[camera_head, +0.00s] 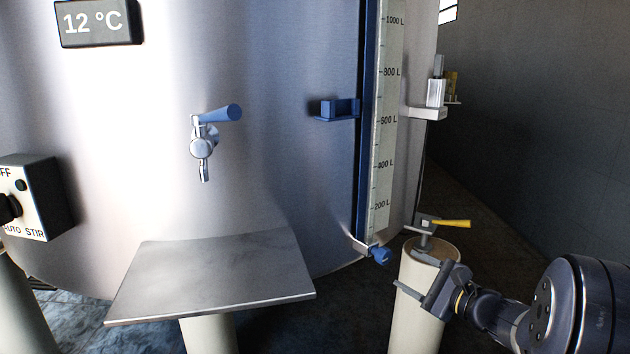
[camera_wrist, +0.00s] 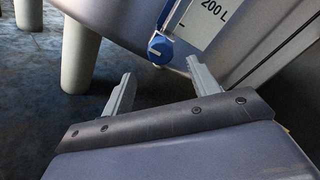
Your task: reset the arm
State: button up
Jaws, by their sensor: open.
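My gripper (camera_head: 416,303) is at the lower right of the head view, in front of a cream tank leg. In the wrist view my gripper (camera_wrist: 160,85) has its two fingers wide apart with nothing between them. Beyond the fingers is a blue knob (camera_wrist: 160,49) at the foot of the level gauge; it also shows in the head view (camera_head: 380,255). The knob is apart from the fingers. My arm comes in from the right edge of the head view.
The steel tank (camera_head: 280,60) fills the view, with a blue-handled tap (camera_head: 203,145) above a metal shelf (camera_head: 210,280). A blue bracket (camera_head: 338,109) juts out by the gauge scale (camera_head: 386,130). A yellow-handled valve (camera_head: 440,223) sits above the leg (camera_head: 415,320). A stir switch box (camera_head: 35,197) is at left.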

aim_at(388, 259)
jog(key=b+x, duration=0.2)
jog(key=x, duration=0.6)
jog(key=shift+w+a+f, duration=0.1)
jog(key=shift+w+a, duration=0.05)
jog(key=shift+r+m+p, duration=0.3)
jog(key=shift+r+p, duration=0.1)
jog(key=shift+p, duration=0.3)
jog(key=m+p, duration=0.3)
jog(key=p, duration=0.2)
jog(key=shift+m, duration=0.4)
jog(key=m+p, duration=0.4)
jog(key=p, duration=0.1)
jog(key=shift+y, duration=0.3)
jog(key=m+p, duration=0.4)
jog(key=shift+m, duration=0.3)
jog(key=m+p, duration=0.3)
jog(key=m, duration=0.1)
jog(key=shift+f+m+y+p, duration=0.15)
jog(key=shift+m+y+p, duration=0.15)
jog(key=shift+p, duration=0.05)
jog(key=shift+s+d+f, duration=0.1)
jog(key=shift+s+d, duration=0.55)
jog(key=shift+s, duration=0.2)
